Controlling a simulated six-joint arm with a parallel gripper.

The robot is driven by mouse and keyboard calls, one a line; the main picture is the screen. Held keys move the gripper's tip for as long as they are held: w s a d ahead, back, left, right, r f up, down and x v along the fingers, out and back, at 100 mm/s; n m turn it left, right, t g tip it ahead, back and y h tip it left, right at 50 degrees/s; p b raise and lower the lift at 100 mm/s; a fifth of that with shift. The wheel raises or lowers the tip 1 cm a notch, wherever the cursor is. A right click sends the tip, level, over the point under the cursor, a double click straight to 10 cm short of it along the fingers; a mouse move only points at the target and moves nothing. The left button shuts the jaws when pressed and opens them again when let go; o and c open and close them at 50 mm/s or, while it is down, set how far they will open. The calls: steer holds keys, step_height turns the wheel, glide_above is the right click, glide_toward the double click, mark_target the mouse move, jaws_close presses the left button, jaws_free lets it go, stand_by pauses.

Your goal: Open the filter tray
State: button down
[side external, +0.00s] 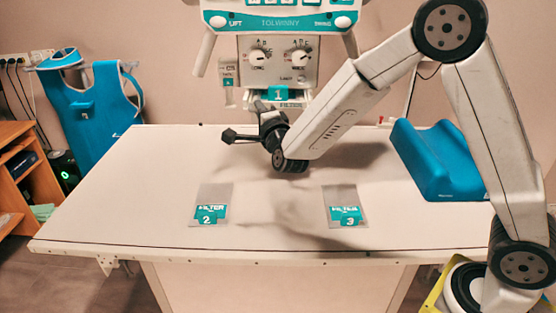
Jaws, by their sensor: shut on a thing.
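The filter tray (290,105) is at the underside of the white and teal scanner head, below a teal label with the number 1. A "FILTER" strip shows along its front. My gripper (262,106) is raised to the tray's left front part and is shut on it. The dark wrist hides part of the contact, and the fingertips are small in this view. How far the tray stands out of the head cannot be told. Two grey filter plates lie flat on the table: filter 2 (222,193) at the left and filter 3 (338,193) at the right.
The scanner head (280,62) with its knobs hangs over the back of the white table (120,190). A blue cradle-shaped cushion (437,165) lies at the table's right. A blue apron (92,110) hangs behind the left edge. The table's left and front areas are clear.

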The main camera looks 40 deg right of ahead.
steer(key=s+a, duration=1.2)
steer(key=shift+s+a, duration=0.3)
steer(key=c, duration=0.7)
jaws_free()
steer(key=shift+s, duration=0.15)
steer(key=shift+v, duration=3.8)
